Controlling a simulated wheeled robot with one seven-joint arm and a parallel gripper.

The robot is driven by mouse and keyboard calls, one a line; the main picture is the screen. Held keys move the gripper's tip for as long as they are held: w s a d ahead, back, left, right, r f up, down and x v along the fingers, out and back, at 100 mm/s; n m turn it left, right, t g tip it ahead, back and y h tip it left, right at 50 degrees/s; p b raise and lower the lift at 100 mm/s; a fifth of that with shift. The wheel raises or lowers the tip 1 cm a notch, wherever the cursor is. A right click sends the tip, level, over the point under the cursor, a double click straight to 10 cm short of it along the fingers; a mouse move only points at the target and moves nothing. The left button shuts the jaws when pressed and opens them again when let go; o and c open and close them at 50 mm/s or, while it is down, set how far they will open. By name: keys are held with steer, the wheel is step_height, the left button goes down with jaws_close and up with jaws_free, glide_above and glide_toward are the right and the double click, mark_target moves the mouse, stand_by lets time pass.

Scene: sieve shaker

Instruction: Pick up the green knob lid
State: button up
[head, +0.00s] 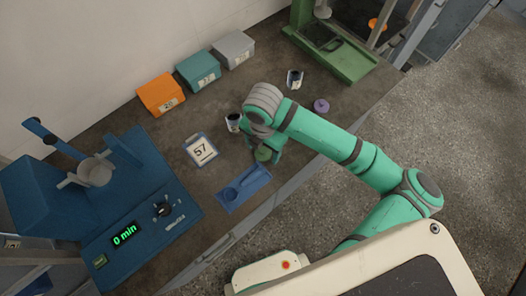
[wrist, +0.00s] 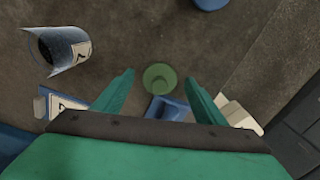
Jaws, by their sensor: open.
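The green knob lid (wrist: 159,78) is a small round disc with a raised knob, lying on the dark bench top. In the wrist view it sits between and slightly beyond the fingertips of my gripper (wrist: 159,80), which are apart on its left and right. The fingers do not visibly touch it. In the head view the green lid (head: 263,154) shows just below my gripper (head: 265,148), partly hidden by the arm. My gripper is open and empty, pointing down over the bench.
A blue scoop tray (head: 243,188) lies close to the lid. A cup (head: 233,122) stands left of my gripper, with a card marked 57 (head: 201,150) nearby. A purple lid (head: 321,105) and another cup (head: 295,79) are further right. The blue machine (head: 130,215) fills the left.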

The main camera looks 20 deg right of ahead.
steer(key=shift+f, duration=0.15)
steer(key=c, duration=1.1)
